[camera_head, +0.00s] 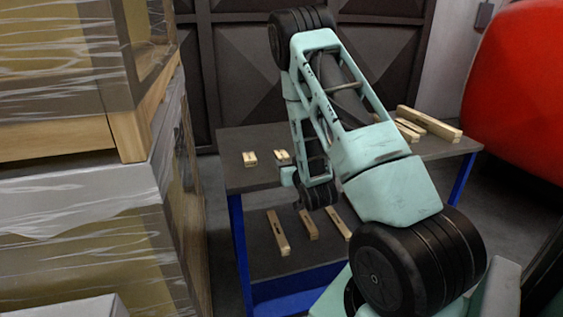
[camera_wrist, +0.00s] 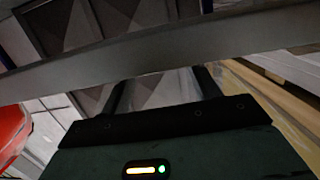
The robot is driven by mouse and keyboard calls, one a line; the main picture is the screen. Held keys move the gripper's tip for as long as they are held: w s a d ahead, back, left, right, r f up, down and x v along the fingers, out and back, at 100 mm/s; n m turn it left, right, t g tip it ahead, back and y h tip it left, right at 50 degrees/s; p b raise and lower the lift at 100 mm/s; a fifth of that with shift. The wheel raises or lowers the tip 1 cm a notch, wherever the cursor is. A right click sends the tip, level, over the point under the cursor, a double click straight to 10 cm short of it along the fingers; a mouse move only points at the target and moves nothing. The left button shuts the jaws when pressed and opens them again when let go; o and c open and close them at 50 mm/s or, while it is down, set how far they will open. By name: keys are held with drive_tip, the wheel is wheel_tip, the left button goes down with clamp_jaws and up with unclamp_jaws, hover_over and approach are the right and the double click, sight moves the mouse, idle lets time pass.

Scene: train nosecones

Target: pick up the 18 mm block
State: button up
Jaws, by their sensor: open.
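Two small pale wooden blocks, one at the left (camera_head: 250,158) and one beside it (camera_head: 282,156), sit on the left part of the grey tabletop (camera_head: 230,178) in the head view. Longer wooden blocks (camera_head: 428,122) lie at the right end. No size marking is readable, so I cannot tell which is the 18 mm block. My gripper is in the head view near the table's front edge, close to the second small block and mostly hidden by my wrist. In the wrist view my gripper (camera_wrist: 163,88) has two dark fingers spread apart, with no block visible between them.
A grey bar (camera_wrist: 90,67), perhaps the tabletop edge, crosses the wrist view close up. Three wooden bars (camera_head: 278,233) lie on the lower shelf. A wrapped crate (camera_head: 85,205) stands left of the table. A red rounded body (camera_head: 520,90) is at right.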

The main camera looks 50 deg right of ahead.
sight(283, 155)
drive_tip(key=shift+p+x, duration=0.85)
drive_tip(key=shift+x, duration=2.9)
drive_tip(key=shift+w+a+r, duration=0.1)
drive_tip(key=c, duration=1.1)
